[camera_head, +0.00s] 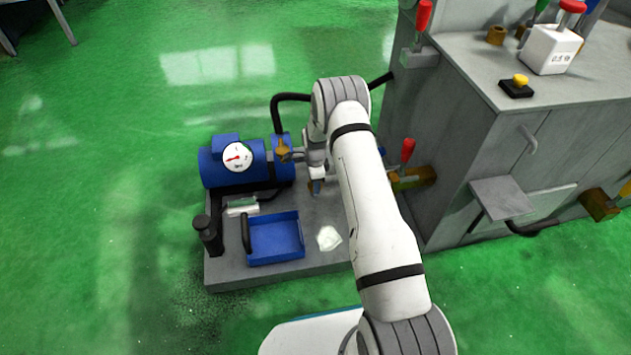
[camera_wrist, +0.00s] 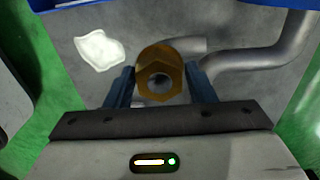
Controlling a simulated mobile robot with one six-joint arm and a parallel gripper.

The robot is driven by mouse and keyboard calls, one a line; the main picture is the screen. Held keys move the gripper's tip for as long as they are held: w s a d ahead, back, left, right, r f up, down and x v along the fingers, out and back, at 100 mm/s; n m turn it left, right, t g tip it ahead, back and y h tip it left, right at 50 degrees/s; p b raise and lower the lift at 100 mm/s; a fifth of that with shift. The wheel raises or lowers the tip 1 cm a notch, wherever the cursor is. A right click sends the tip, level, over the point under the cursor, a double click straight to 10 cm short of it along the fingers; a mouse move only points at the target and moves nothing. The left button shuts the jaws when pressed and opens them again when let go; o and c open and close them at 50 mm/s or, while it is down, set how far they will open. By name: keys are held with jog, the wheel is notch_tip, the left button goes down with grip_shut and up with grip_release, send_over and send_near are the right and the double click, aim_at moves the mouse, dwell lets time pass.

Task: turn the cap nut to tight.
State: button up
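The cap nut (camera_wrist: 147,58) is a brass hexagonal nut with a round hole, in the middle of the wrist view. My gripper (camera_wrist: 160,72) has its two blue fingers on the left and right sides of the nut, with no visible gap on either side. In the head view my gripper (camera_head: 317,186) points down at the grey base plate, beside the blue tank, and my arm hides part of this area. Only a little brass shows by the fingers there, and the nut's tightness cannot be told.
A blue tank with a pressure gauge (camera_head: 237,157), a blue tray (camera_head: 275,238) and a white rag (camera_head: 329,238) are on the grey base plate (camera_head: 235,275). A grey pipe (camera_wrist: 270,58) runs near the nut. A grey machine cabinet (camera_head: 470,150) with a red-handled valve (camera_head: 407,151) stands right.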

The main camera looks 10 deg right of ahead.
jog(key=shift+o, duration=1.2)
jog(key=shift+r, duration=0.1)
notch_tip(320, 180, up, 8)
jog(key=p, duration=0.3)
jog(key=shift+f, duration=0.2)
jog(key=s+r+n+p, duration=0.3)
jog(key=s+r+p, duration=0.15)
jog(key=r, duration=0.95)
jog(key=s+r+n+t+p, duration=0.1)
jog(key=s+r+n+p, duration=0.15)
jog(key=r+p, duration=0.75)
jog(key=s+r+n+p, duration=0.1)
jog(key=s+r+n, duration=0.25)
jog(key=r, duration=1.55)
jog(key=s+r+n+t+p, duration=0.1)
jog(key=s+r+n+p, duration=0.8)
jog(key=s+r, duration=1.6)
jog(key=s+p, duration=0.2)
jog(key=p, duration=0.4)
jog(key=shift+d+r+t, duration=0.25)
jog(key=shift+r+t, duration=0.05)
jog(key=shift+r, duration=0.05)
